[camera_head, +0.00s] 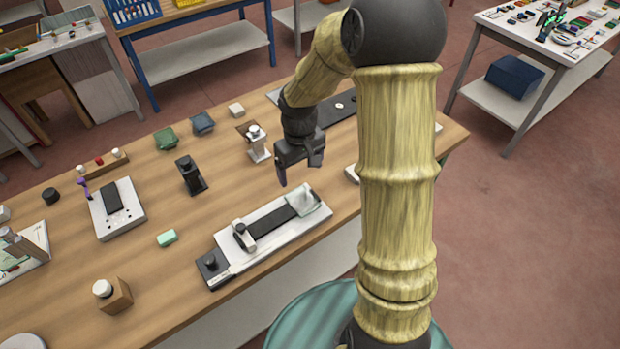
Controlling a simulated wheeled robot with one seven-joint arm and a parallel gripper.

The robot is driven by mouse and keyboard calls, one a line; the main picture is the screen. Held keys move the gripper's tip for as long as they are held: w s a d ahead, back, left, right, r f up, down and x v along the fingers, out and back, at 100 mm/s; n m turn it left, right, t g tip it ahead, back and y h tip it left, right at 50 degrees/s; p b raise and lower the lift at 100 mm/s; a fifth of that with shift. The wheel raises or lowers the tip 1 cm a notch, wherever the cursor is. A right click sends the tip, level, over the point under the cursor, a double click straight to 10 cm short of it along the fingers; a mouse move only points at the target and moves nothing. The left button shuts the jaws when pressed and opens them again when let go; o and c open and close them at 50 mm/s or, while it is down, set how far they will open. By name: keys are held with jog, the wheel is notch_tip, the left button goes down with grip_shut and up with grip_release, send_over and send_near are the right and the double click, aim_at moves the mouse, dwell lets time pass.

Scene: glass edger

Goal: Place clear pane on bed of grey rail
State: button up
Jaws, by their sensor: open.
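The grey rail (280,236) is a long pale body near the table's front edge, with a dark strip as its bed (273,220). A clear, faintly greenish pane (305,201) is at the rail's right end, over the dark bed; I cannot tell whether it lies fully flat. A pale clamp-like block (243,236) stands across the rail's left part, and a dark block (210,264) is at its left end. My gripper (300,176) is open and empty, just above and behind the pane, apart from it.
A black stand (190,174) and a white stand (257,144) stand behind the rail. A mint block (167,238) lies to its left, near a white device (117,208). Another dark-topped rail (335,110) lies behind my arm. My arm hides part of the table's right side.

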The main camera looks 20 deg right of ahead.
jog(key=s+r+m+t, duration=0.1)
jog(key=s+r, duration=0.1)
jog(key=s, duration=0.4)
jog(key=s+r+m+t, duration=0.1)
jog(key=s+r+m, duration=0.1)
jog(key=s, duration=0.5)
jog(key=shift+s+d+r, duration=0.15)
jog(key=shift+s+r, duration=0.15)
jog(key=shift+r, duration=0.15)
